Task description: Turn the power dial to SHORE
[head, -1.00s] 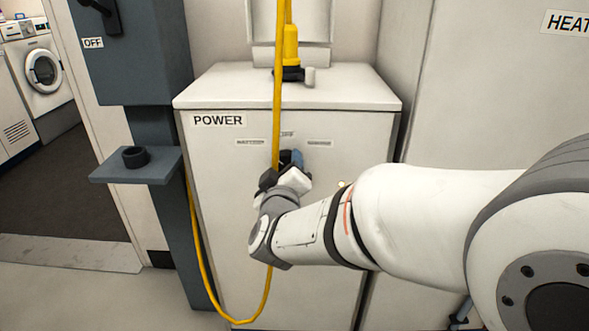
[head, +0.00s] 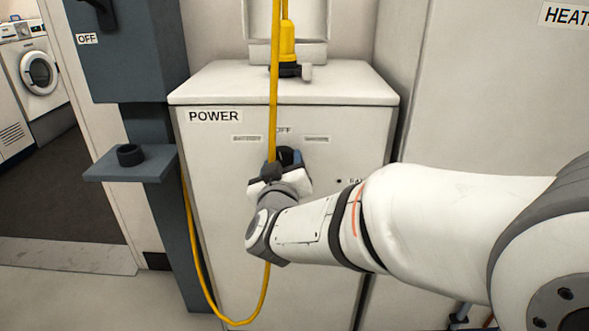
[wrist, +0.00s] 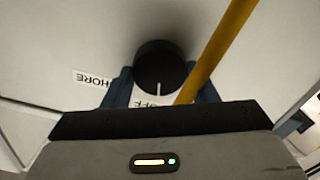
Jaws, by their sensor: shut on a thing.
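The power dial is a round black knob (wrist: 160,62) on the front of the white POWER cabinet (head: 210,165). In the upside-down wrist view, its white pointer line is toward the OFF label (wrist: 153,101). The SHORE label (wrist: 93,81) is left of the dial there; in the head view it is the small, blurred right-hand label (head: 316,139). My gripper (head: 286,158) is at the dial, its blue fingers on either side, shut on it.
A yellow cable (head: 274,100) hangs across the cabinet front, passing close by my gripper and the dial. A yellow plug (head: 289,45) stands above the cabinet top. A blue-grey shelf (head: 110,170) with a black ring (head: 130,155) juts out at left.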

